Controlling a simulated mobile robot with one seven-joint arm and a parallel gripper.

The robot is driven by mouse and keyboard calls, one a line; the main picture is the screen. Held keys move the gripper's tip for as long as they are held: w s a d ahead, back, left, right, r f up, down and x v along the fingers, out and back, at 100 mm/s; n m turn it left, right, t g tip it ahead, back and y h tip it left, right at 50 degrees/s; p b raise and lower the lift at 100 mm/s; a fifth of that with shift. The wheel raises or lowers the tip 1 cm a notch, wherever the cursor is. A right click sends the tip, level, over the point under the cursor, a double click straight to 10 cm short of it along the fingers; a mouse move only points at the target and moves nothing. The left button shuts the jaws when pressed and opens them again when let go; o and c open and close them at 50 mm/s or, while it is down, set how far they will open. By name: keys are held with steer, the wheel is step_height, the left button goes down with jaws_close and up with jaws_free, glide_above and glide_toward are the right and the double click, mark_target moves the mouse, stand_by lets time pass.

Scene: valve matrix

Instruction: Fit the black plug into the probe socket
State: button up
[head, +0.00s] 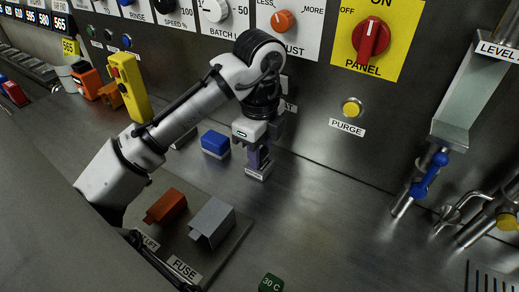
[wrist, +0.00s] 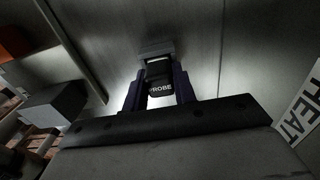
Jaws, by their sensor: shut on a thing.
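My gripper (head: 259,158) points down at the steel worktop and is shut on the black plug. In the wrist view the black plug (wrist: 160,80), lettered PROBE, sits between the purple fingers (wrist: 159,90). A grey block (wrist: 157,48), which looks like the probe socket, lies directly beyond the plug. In the head view the grey block (head: 258,172) with a pale label is low at the fingertips. The plug is mostly hidden there by the gripper. I cannot tell whether the plug is seated in the block or only against it.
A blue block on a grey base (head: 215,144) stands just left of my gripper. A red-brown cover (head: 166,206) and a grey cover (head: 212,220) are on the FUSE plate nearer the front. The control panel rises behind.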

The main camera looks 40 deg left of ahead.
steer(key=shift+f, duration=0.1)
steer(key=o, duration=1)
step_height(320, 180, up, 12)
steer(key=p, duration=0.1)
stand_by(0.4)
